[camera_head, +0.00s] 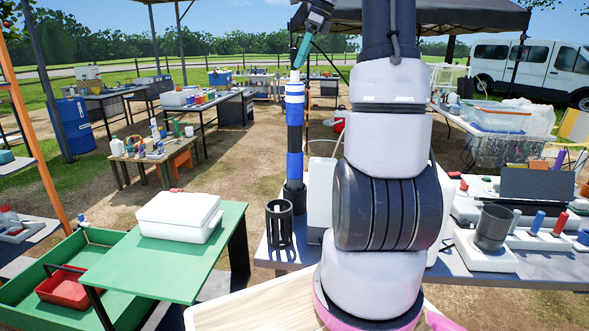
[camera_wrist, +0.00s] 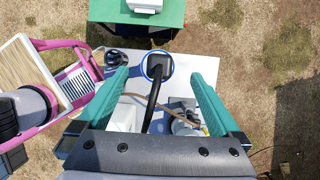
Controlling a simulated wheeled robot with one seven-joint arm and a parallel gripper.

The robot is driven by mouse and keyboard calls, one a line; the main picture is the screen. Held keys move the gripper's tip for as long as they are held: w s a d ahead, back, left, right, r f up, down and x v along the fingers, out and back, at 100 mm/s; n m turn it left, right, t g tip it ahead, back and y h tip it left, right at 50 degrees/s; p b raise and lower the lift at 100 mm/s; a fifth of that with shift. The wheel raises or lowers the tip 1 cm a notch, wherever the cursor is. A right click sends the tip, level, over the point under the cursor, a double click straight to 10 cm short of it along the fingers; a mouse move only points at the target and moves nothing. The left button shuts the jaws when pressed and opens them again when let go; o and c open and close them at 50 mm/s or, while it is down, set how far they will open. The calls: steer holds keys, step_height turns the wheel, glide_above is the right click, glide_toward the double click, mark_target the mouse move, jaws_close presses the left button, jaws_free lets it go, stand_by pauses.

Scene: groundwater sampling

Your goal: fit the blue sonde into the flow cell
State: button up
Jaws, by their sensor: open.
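The fingers are open and empty (camera_wrist: 162,72) in the wrist view. Between and beyond their tips shows a blue ring with a dark square inside (camera_wrist: 157,66), apparently this tube from above. A black slotted cup (camera_head: 279,222) stands just in front of the tube. A grey cup in a white base (camera_head: 492,228) is on the right; I cannot tell which cup is the flow cell.
Small blue (camera_head: 537,222) and red (camera_head: 560,223) cylinders stand right of the grey cup. A white box (camera_head: 180,217) sits on the green table (camera_head: 150,270) at left. My arm hides the middle of the grey table. A thin brown hose (camera_wrist: 185,98) crosses the wrist view.

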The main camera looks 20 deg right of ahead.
mark_target(295, 82)
steer(key=shift+x, duration=2.75)
steer(key=shift+s+r, duration=0.1)
jaws_close()
